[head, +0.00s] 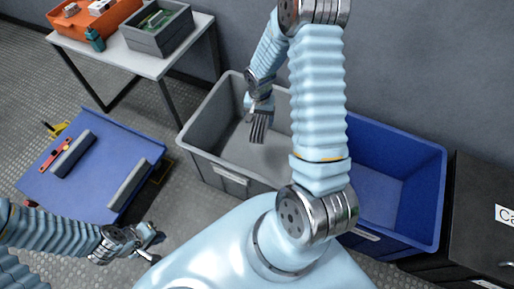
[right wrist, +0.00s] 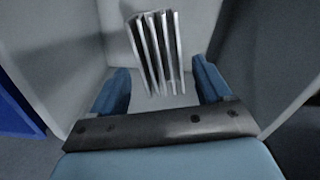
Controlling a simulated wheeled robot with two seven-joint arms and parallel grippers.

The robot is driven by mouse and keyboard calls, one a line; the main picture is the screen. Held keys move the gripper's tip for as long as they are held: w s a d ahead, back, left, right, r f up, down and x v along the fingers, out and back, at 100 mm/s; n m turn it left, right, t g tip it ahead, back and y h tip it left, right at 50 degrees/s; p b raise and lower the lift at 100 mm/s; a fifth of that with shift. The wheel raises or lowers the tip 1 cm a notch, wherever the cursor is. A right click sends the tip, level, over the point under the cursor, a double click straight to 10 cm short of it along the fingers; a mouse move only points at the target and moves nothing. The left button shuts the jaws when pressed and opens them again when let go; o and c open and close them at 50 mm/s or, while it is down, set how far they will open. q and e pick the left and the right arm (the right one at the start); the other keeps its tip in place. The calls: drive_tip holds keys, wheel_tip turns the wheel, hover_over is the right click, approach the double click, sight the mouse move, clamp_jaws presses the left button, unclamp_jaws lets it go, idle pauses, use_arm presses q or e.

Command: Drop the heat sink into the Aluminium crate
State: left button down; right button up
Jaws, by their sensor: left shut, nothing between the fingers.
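The heat sink (head: 258,127), a grey finned block, shows inside the outline of a large grey crate (head: 205,160), just beyond my right gripper (head: 259,104). In the right wrist view the heat sink (right wrist: 157,50) shows between and beyond the two blue fingers (right wrist: 162,88), with a gap on each side. The right gripper is open. I cannot tell whether the heat sink is in the air or touching the crate's floor. The label on the grey crate is too small to read. My left gripper (head: 148,243) is shut and empty at the lower left.
A blue crate (head: 440,190) stands right of the grey one, partly hidden by my right arm. A white table (head: 150,62) holds an orange bin (head: 75,25) and a grey bin (head: 160,35).

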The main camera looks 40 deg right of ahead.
drive_tip(key=shift+o, duration=1.2)
wheel_tip(320, 180, up, 14)
drive_tip(key=p, duration=0.1)
drive_tip(key=shift+f, duration=0.15)
